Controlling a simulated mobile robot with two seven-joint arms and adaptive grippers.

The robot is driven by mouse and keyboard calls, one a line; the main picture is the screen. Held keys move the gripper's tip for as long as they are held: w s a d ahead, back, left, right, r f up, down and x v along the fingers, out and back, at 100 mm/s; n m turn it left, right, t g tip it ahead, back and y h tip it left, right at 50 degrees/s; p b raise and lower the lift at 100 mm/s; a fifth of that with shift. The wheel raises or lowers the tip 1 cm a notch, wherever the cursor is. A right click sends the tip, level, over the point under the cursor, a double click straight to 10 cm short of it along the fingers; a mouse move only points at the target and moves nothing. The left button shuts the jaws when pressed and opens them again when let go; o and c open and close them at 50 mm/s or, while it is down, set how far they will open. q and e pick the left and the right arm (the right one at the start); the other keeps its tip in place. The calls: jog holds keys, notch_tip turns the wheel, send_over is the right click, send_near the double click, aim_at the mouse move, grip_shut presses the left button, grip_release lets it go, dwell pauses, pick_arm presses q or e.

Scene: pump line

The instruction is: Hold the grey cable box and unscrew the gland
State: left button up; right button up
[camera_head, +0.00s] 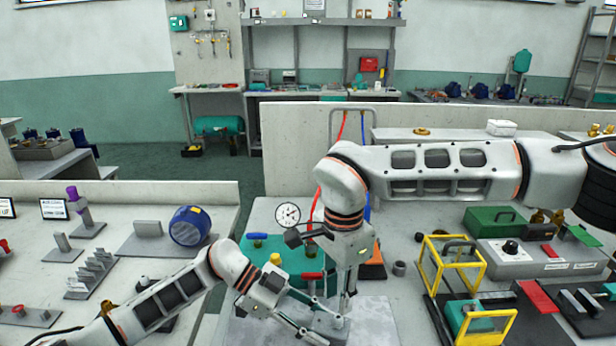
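A small grey block, which looks like the grey cable box (328,321), sits on a light grey plate (375,325) at the front middle of the table. My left gripper (326,322) reaches in from the left, with its fingers spread along both sides of the block. I cannot tell whether they press on it. My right gripper (346,300) points down just above and behind the block, its fingers close together. The gland is not clearly visible; it is hidden at or behind the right fingertips, and I cannot tell whether they hold it.
Behind my grippers is a teal unit (262,262) with a pressure gauge (287,215), a red handle and hoses. A yellow frame (452,262) and a green case (495,219) stand at right. A blue motor (190,226) stands at left. Bare table lies left of the yellow frame.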

aim_at(338, 318)
jog(key=m, duration=0.2)
jog(key=r+m, duration=0.1)
jog(key=m, duration=0.2)
jog(key=shift+w+d+r+m, duration=0.1)
jog(key=shift+d+r+m, duration=0.05)
jog(key=shift+r+m, duration=0.2)
jog(key=shift+m, duration=0.35)
jog(key=shift+f, duration=3.9)
grip_shut()
jog(key=shift+r, duration=0.2)
jog(key=shift+r, duration=2.4)
